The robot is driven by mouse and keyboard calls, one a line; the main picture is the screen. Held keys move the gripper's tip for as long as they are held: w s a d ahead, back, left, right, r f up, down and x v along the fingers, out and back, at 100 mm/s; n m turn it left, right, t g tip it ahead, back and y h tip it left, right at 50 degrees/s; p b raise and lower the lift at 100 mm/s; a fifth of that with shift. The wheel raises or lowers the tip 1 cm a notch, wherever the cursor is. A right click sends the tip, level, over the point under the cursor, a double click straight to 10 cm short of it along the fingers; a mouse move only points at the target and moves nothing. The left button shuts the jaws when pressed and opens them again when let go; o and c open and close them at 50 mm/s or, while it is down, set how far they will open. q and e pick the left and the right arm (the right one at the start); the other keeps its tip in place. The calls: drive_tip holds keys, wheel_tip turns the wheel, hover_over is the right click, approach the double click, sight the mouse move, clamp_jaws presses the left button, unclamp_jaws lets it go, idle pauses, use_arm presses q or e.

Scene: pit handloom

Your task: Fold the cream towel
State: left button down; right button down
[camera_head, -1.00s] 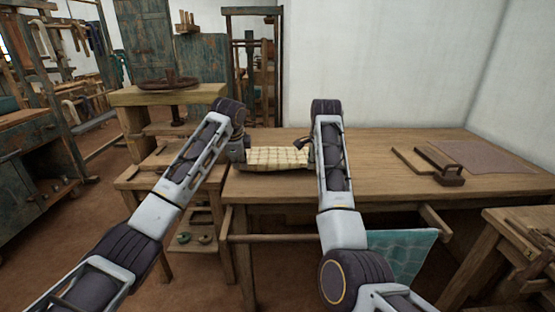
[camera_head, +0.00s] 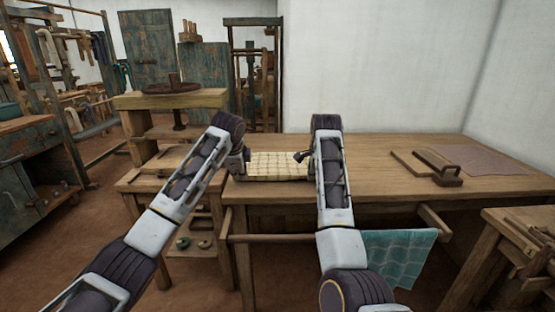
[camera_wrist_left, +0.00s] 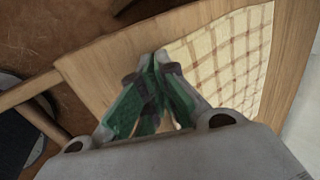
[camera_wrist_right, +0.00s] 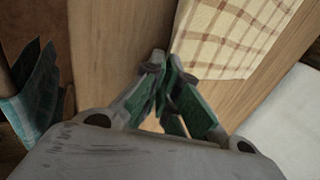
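The cream towel (camera_head: 278,165), with a brown check, lies flat near the table's left end, between my two grippers. It also shows in the left wrist view (camera_wrist_left: 225,60) and the right wrist view (camera_wrist_right: 225,35). My left gripper (camera_head: 243,158) is at its left side; its fingertips (camera_wrist_left: 158,58) are together beside a towel corner. My right gripper (camera_head: 301,156) is at its right side; its fingertips (camera_wrist_right: 165,62) are close together near another corner. I see no cloth clearly pinched in either. My right forearm hides part of the table beside the towel.
The wooden table (camera_head: 390,165) has free room right of my right arm. A wooden tool (camera_head: 438,172) and a brownish mat (camera_head: 475,160) lie further right. A teal cloth (camera_head: 395,258) hangs at the front rail. A bench (camera_head: 510,240) stands at the lower right.

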use_arm(q)
drive_tip(key=c, duration=1.4)
unclamp_jaws()
use_arm(e)
drive_tip(key=c, duration=1.4)
unclamp_jaws()
use_arm(q)
drive_tip(key=shift+o, duration=0.2)
use_arm(e)
drive_tip(key=shift+o, duration=0.2)
use_arm(q)
drive_tip(key=shift+r, duration=0.1)
use_arm(e)
drive_tip(key=shift+r, duration=0.1)
